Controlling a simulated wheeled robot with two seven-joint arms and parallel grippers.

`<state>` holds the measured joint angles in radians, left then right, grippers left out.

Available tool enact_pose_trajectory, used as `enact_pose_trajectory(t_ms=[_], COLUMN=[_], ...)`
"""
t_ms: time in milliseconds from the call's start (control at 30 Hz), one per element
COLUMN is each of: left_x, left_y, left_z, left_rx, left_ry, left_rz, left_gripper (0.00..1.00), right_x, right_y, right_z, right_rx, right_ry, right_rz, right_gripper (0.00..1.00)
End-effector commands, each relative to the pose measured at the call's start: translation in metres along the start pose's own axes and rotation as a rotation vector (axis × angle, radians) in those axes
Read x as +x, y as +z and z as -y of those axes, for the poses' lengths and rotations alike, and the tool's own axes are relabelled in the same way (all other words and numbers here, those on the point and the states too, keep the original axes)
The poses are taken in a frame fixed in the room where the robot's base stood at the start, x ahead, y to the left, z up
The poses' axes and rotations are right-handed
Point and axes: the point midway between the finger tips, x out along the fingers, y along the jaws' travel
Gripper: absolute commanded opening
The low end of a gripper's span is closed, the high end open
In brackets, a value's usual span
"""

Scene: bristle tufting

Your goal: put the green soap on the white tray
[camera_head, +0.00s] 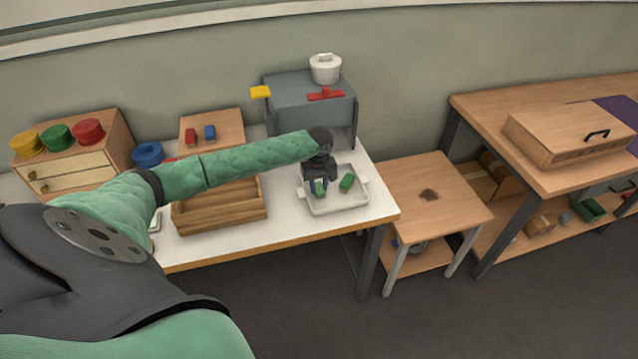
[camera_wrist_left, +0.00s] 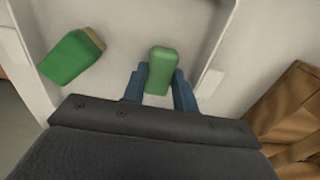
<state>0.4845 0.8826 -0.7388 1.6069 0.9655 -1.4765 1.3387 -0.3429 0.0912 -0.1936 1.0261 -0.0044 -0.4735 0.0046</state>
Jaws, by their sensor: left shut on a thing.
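The white tray (camera_head: 338,207) is a shallow tray with raised rims and side handles near the right end of the white table; it fills much of the left wrist view (camera_wrist_left: 120,22). My left gripper (camera_head: 319,183) points down over the tray's left part. Its blue fingers are shut on the green soap (camera_wrist_left: 160,72), a plain rounded block, which also shows at the fingertips in the head view (camera_head: 320,189). I cannot tell whether the soap touches the tray floor. My right gripper is not in view.
A second green block with a brownish end (camera_wrist_left: 70,57) lies in the tray, right of the gripper in the head view (camera_head: 347,183). A wooden open box (camera_head: 220,215) stands left of the tray. A grey stand (camera_head: 300,98) with a white pot (camera_head: 325,68) is behind.

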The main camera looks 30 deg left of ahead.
Motion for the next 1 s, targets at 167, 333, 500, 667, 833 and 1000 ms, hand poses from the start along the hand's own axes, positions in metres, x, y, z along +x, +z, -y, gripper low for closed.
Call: enact_pose_trajectory(t_ms=[167, 333, 500, 667, 833, 1000], left_x=[0.001, 0.002, 0.003, 0.003, 0.001, -0.013], left_y=[0.000, 0.000, 0.000, 0.000, 0.000, 0.000], left_z=[0.000, -0.001, -0.001, -0.001, 0.000, -0.001], left_rx=[0.000, 0.000, 0.000, 0.000, 0.000, 0.001], left_ry=[0.001, 0.001, 0.001, 0.001, 0.001, 0.003], left_rz=[0.000, 0.000, 0.000, 0.000, -0.001, -0.002], left_gripper=[0.06, 0.06, 0.50, 0.50, 0.50, 0.50], right_x=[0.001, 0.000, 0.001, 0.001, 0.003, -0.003], right_y=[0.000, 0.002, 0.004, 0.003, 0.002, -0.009], right_z=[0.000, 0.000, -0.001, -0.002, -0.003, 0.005], right_rx=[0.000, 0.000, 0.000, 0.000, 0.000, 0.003], right_ry=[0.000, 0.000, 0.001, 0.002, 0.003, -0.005], right_rz=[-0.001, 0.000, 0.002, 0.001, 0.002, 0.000], right_gripper=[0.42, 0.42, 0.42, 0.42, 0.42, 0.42])
